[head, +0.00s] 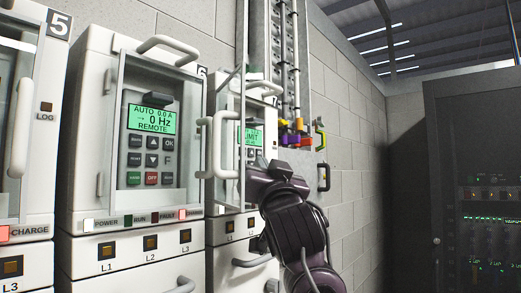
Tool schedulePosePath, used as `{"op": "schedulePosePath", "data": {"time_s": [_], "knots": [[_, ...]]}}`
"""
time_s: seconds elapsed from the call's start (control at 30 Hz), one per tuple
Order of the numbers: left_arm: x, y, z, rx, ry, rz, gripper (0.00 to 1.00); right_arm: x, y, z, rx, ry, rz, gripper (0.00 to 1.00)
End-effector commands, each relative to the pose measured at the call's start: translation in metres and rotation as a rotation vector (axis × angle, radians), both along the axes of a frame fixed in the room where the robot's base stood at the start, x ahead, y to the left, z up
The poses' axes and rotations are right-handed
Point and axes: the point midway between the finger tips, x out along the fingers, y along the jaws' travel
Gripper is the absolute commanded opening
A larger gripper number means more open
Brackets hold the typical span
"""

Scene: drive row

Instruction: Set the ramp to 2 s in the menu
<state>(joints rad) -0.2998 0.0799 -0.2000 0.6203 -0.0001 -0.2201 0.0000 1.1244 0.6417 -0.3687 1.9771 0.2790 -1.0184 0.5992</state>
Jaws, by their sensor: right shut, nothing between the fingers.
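A drive cabinet (90,140) stands at centre left, with a keypad panel (150,158) on its front. Below are up and down arrow keys, an OK key (169,143) and a row with a red OFF key (151,178). A second drive's green display (254,137) shows partly at right, behind a frame with a handle; only part of its text is legible. My right gripper (262,172) is shut and empty, in front of this second drive and partly hiding it. My left gripper is not in view.
A pale frame with a handle (222,145) stands between the two drives. Drive 5 (28,130) is at the left edge. Coloured cable ends (298,135) hang by the block wall. A dark rack (475,180) stands at right.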

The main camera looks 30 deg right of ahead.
Motion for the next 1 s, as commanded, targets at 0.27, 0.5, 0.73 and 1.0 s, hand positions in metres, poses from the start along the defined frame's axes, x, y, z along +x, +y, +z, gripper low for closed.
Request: {"op": "schedulePosePath", "data": {"time_s": [0.27, 0.5, 0.73, 1.0], "knots": [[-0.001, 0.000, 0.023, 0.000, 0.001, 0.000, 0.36, 0.011, -0.018, 0.017, 0.000, 0.013, -0.003, 0.00], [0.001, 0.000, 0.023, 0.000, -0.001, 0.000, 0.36, 0.010, -0.020, 0.018, 0.001, 0.006, -0.003, 0.00], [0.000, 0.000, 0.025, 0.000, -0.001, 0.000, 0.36, 0.008, -0.020, 0.022, 0.003, 0.003, -0.002, 0.00], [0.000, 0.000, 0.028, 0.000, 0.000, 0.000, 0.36, 0.005, -0.022, 0.027, 0.003, 0.003, -0.002, 0.00]]}}
